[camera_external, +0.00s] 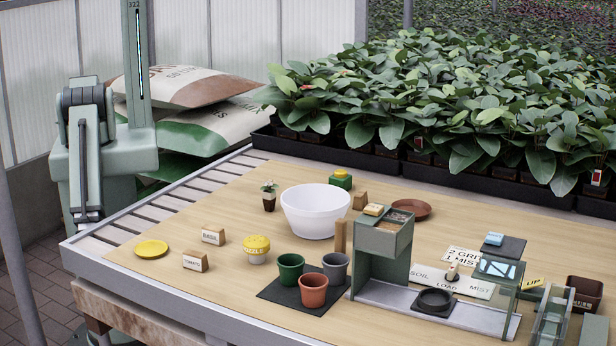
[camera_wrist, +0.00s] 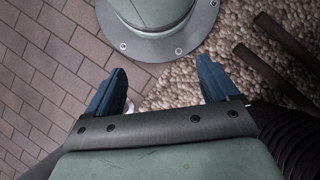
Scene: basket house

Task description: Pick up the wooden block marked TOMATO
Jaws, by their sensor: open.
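The wooden block marked TOMATO (camera_external: 195,262) stands near the front left of the wooden table, its white label facing the camera. A similar block marked BASIL (camera_external: 213,235) stands just behind it to the right. My gripper (camera_external: 90,215) hangs at the far left, off the table and well away from the TOMATO block. In the wrist view, my gripper (camera_wrist: 160,90) has its two blue fingers wide apart with nothing between them. The wrist view shows only floor, gravel and a round green base, and no block.
A yellow disc (camera_external: 152,248) lies left of the blocks. A yellow-topped pot (camera_external: 256,248), a white bowl (camera_external: 312,211) and several small pots stand to the right. A green stand (camera_external: 377,265) is further right. The table's left front is mostly clear, with a raised metal edge (camera_external: 95,255).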

